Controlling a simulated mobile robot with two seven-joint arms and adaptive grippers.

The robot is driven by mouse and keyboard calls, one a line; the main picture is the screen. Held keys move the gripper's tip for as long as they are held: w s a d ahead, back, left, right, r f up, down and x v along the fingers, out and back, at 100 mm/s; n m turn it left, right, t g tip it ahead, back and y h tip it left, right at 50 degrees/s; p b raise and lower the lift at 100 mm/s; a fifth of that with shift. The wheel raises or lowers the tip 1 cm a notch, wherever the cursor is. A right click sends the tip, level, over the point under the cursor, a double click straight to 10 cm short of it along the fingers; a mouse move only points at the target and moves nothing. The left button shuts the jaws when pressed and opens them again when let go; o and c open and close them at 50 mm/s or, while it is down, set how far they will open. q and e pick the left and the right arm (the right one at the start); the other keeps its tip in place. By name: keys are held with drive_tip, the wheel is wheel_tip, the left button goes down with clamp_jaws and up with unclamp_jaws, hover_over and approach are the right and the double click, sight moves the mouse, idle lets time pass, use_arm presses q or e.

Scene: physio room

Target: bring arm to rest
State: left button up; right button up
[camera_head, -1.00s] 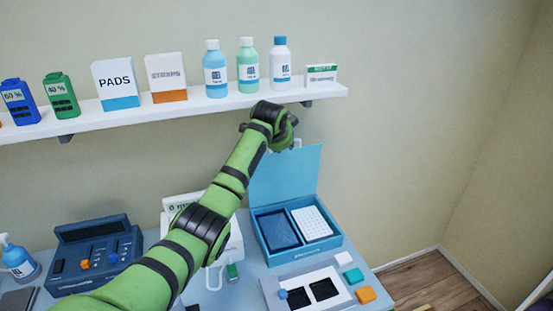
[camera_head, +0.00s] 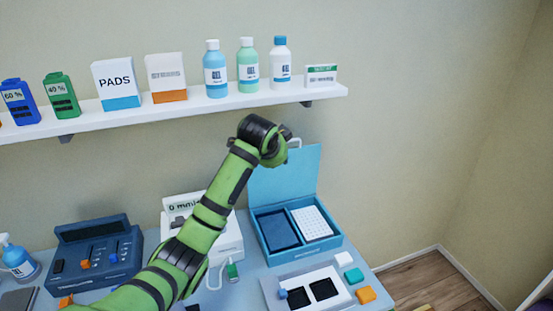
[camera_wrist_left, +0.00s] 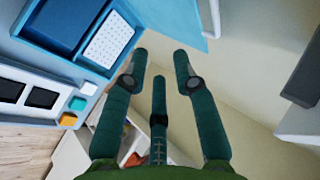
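My left arm, green with black bands, reaches up from the bottom left in the head view, its wrist in front of the wall below the shelf. The left gripper's fingers are mostly hidden behind the wrist there. In the left wrist view, the left gripper (camera_wrist_left: 160,70) has its dark teal fingers spread apart with nothing between them. The open blue case (camera_head: 270,243) stands on the table below and right of the wrist. My right gripper is in neither view.
The white wall shelf (camera_head: 200,105) holds bottles and boxes above the arm. The table (camera_head: 245,285) carries a blue-grey device (camera_head: 95,255), a white device (camera_head: 225,240) and a white-framed tray (camera_head: 270,295) with small blocks nearby. Bare wall lies to the right.

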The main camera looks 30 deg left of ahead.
use_arm(q)
drive_tip(key=s+d+f+n+g+h, duration=0.1)
drive_tip(key=s+d+f, duration=0.4)
drive_tip(key=s+f, duration=0.3)
drive_tip(key=s+d+f+n+g, duration=0.1)
drive_tip(key=s+d+f, duration=0.45)
drive_tip(key=f, duration=0.45)
drive_tip(key=s+d+f+n+g+h, duration=0.1)
drive_tip(key=s+d+f+n, duration=0.1)
drive_tip(key=s, duration=0.7)
drive_tip(key=s+d+f+n+g, duration=0.1)
drive_tip(key=s+d+f+n, duration=0.15)
drive_tip(key=s, duration=0.65)
drive_tip(key=s+d+f+n+g+h, duration=0.1)
drive_tip(key=s+f+n, duration=0.15)
drive_tip(key=s, duration=0.55)
wheel_tip(320, 180, down, 29)
drive_tip(key=s+m+g+b, duration=0.1)
drive_tip(key=s+b, duration=0.2)
drive_tip(key=b, duration=0.2)
drive_tip(key=s+a+f+g+b, duration=0.1)
drive_tip(key=s+a+f+b, duration=0.1)
drive_tip(key=s+f, duration=1.2)
wheel_tip(320, 180, down, 2)
drive_tip(key=shift+s+a+f+m+g+b, duration=0.15)
drive_tip(key=shift+s+a+m+g+b, duration=0.15)
drive_tip(key=shift+b, duration=0.05)
